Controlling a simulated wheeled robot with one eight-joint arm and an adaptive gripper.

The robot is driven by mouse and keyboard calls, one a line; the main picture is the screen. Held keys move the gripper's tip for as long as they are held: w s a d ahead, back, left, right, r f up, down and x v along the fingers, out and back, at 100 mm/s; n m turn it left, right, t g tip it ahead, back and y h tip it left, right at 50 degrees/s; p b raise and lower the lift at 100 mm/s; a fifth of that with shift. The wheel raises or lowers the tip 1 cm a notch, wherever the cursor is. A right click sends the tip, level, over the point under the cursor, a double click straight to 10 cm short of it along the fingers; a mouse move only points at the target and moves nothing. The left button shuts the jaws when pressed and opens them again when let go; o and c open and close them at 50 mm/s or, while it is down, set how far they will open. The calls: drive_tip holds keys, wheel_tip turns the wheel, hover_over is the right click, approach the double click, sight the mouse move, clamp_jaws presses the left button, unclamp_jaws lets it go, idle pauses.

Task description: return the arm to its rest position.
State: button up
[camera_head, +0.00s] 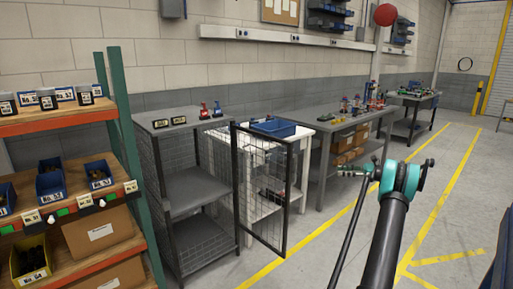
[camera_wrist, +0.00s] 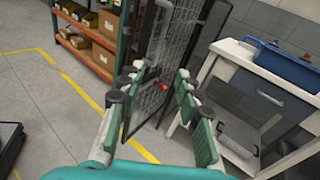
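My arm (camera_head: 388,235) rises from the bottom right of the head view, a dark link ending in a teal and white joint. My gripper (camera_wrist: 158,98) shows in the wrist view with its two teal and grey fingers spread apart. It is open, and I see nothing held between the fingers. Beyond the fingertips is the black mesh door (camera_head: 262,185) of the wire cage, which stands open in the head view. The door also shows in the wrist view (camera_wrist: 168,50), with a small red spot on it. I cannot tell whether the fingers touch the door.
A wire-sided cage (camera_head: 190,188) stands beside an orange shelf rack (camera_head: 70,121) of bins and boxes. A white table (camera_wrist: 222,68) with a blue bin (camera_wrist: 278,66) is right of the door. Grey workbenches (camera_head: 345,125) line the wall. The floor at right has yellow lines and open room.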

drive_tip(key=s+a+r+n+h, duration=0.1)
drive_tip(key=s+a+n+h, duration=0.15)
drive_tip(key=a, duration=0.45)
drive_tip(key=s+a+r+n+h, duration=0.1)
drive_tip(key=s+a+r+h, duration=0.15)
drive_tip(key=a, duration=0.45)
drive_tip(key=s+a+f+n+g+h, duration=0.25)
drive_tip(key=s+a+n, duration=0.25)
drive_tip(key=s+a, duration=0.55)
drive_tip(key=s+f+n+h, duration=0.3)
drive_tip(key=s+n, duration=0.1)
drive_tip(key=s, duration=0.7)
drive_tip(key=s+f+n+t+h, duration=0.1)
drive_tip(key=s+f+n+h, duration=0.2)
drive_tip(key=s, duration=0.9)
drive_tip(key=s+f+n+t+h, duration=0.1)
drive_tip(key=s+f+n+h, duration=0.2)
drive_tip(key=s, duration=0.9)
drive_tip(key=shift+s+d+f+n, duration=0.15)
drive_tip(key=shift+d+f+n, duration=0.15)
drive_tip(key=shift+f+n, duration=0.45)
